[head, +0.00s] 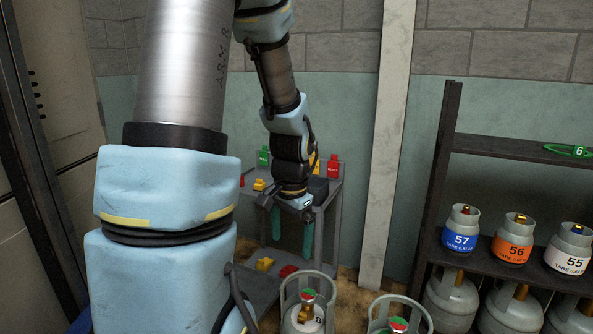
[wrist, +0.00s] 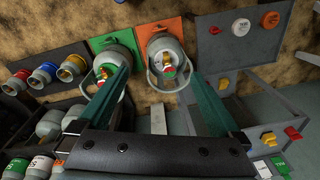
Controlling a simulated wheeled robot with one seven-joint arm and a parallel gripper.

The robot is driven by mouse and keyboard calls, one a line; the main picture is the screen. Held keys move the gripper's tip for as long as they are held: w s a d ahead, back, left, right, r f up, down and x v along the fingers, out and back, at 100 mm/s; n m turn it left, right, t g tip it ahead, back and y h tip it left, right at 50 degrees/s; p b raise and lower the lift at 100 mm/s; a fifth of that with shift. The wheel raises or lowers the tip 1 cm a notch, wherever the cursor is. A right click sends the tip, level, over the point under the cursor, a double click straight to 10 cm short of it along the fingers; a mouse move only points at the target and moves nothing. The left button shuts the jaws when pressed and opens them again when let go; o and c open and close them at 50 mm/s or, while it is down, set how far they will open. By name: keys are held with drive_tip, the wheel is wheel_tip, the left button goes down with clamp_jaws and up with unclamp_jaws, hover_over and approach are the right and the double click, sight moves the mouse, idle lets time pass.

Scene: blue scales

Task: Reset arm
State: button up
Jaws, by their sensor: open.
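My light-blue arm reaches from the left and middle of the head view, bent so that its end points down. My gripper (head: 292,232) hangs in front of a grey stand, its two teal fingers apart. In the wrist view my gripper (wrist: 160,85) is open, with nothing held between the fingers. A grey gas cylinder (wrist: 166,56) stands beyond the fingertips, and a second cylinder (wrist: 115,60) is partly hidden behind the left finger. In the head view two cylinder tops (head: 305,316) (head: 397,326) show at the bottom, apart from the gripper.
The grey stand (head: 330,187) holds red, green and yellow pieces. A dark shelf (head: 447,150) at right carries cylinders labelled 57 (head: 461,229), 56 (head: 514,240) and 55 (head: 570,250), with larger ones below. A pale post (head: 390,120) rises between stand and shelf.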

drive_tip(key=s+a+r+n, duration=0.4)
drive_tip(key=s+a+n, duration=0.2)
drive_tip(key=n, duration=0.2)
wheel_tip(320, 180, up, 20)
drive_tip(key=p, duration=2.2)
drive_tip(key=shift+d+r+m+t, duration=0.2)
drive_tip(key=shift+d+m+t, duration=0.1)
drive_tip(key=shift+m, duration=0.1)
